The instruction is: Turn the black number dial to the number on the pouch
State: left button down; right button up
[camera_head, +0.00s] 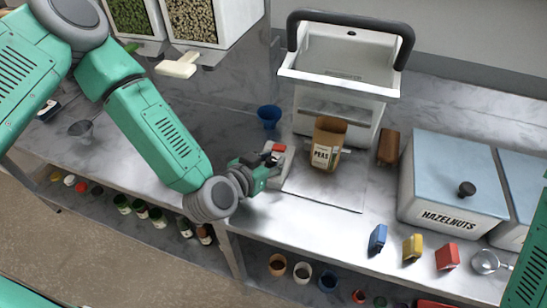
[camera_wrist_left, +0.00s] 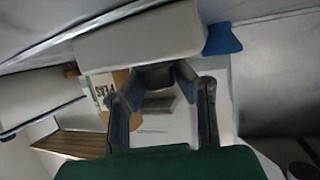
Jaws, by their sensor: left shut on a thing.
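The tan pouch (camera_head: 327,135) stands upright in front of the white machine, and its label reads PEAS. It also shows at the left in the left wrist view (camera_wrist_left: 103,88), partly hidden. I cannot read a number on it. My left gripper (camera_head: 272,165) is at a small light-grey unit with a red top (camera_head: 279,148), left of the pouch. In the left wrist view my left gripper (camera_wrist_left: 159,82) is shut on a dark piece that looks like the black dial (camera_wrist_left: 156,76), against a pale box. Its markings cannot be read. My right gripper is out of view.
The white machine (camera_head: 338,84) with a black handle stands behind the pouch. A blue cup (camera_head: 269,113) is behind my left gripper. A brown block (camera_head: 389,146) and the HAZELNUTS bin (camera_head: 455,180) are to the right. Blue, yellow and red blocks line the front edge.

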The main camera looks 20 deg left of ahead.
pick_arm(q)
jog(key=shift+s+f+n+y+p, duration=0.15)
jog(key=shift+n+y+p, duration=0.15)
jog(key=shift+n+y, duration=0.5)
jog(key=n+y+p, duration=0.1)
jog(key=n+y, duration=0.2)
jog(key=shift+y, duration=0.3)
jog(key=shift+n+y+p, duration=0.6)
jog(key=shift+n+y, duration=0.4)
jog(key=shift+y, duration=0.3)
jog(key=shift+s+f, duration=0.1)
jog(key=c, duration=1.4)
grip_release()
jog(key=shift+o, duration=0.7)
